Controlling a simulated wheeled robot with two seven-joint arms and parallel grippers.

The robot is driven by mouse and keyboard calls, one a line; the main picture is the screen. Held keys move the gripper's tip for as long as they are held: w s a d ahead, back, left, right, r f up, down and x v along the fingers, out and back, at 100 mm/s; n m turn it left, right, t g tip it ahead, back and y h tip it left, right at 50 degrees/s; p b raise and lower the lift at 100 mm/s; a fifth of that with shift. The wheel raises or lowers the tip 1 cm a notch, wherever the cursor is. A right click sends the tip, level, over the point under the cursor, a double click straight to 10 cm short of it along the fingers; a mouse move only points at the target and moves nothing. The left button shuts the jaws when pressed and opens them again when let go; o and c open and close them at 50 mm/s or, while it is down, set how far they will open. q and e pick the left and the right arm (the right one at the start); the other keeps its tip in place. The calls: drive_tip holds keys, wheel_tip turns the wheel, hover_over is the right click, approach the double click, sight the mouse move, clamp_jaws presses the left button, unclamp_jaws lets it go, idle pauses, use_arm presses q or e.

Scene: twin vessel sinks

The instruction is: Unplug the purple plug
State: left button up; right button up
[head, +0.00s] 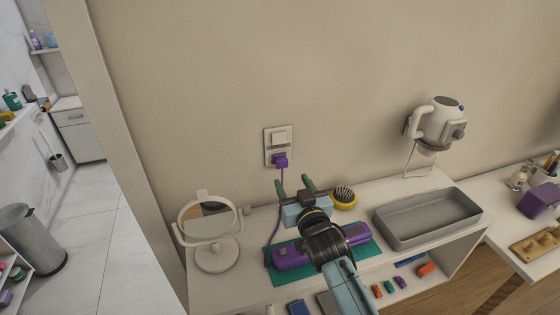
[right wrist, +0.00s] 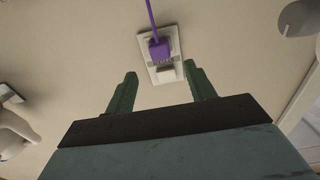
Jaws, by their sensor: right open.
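The purple plug (head: 280,160) sits in the lower part of a white wall plate (head: 278,140), with its purple cord running down to a purple device (head: 293,256) on a teal mat (head: 365,249). My right gripper (head: 294,184) is open and empty, below the plug and apart from it. In the right wrist view the plug (right wrist: 159,47) shows beyond the two green fingertips (right wrist: 162,80), roughly centred between them, with its cord toward the top of the picture. My left gripper is not in view.
A white round mirror (head: 215,255) stands left on the white table. A yellow brush (head: 344,198) lies right of my gripper, and a grey tray (head: 428,222) farther right. A white dryer (head: 437,122) hangs on the wall. The wall around the plug is clear.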

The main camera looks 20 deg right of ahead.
sight(283, 165)
drive_tip(key=w+b, duration=0.4)
drive_tip(key=w, duration=0.3)
drive_tip(key=shift+a+f, duration=0.1)
drive_tip(key=shift+f, duration=0.05)
drive_tip(key=shift+w+b, duration=0.6)
drive_tip(key=shift+w, duration=0.4)
drive_tip(key=shift+p, duration=0.35)
idle(0.4)
clamp_jaws()
idle(0.3)
drive_tip(key=shift+s, duration=0.1)
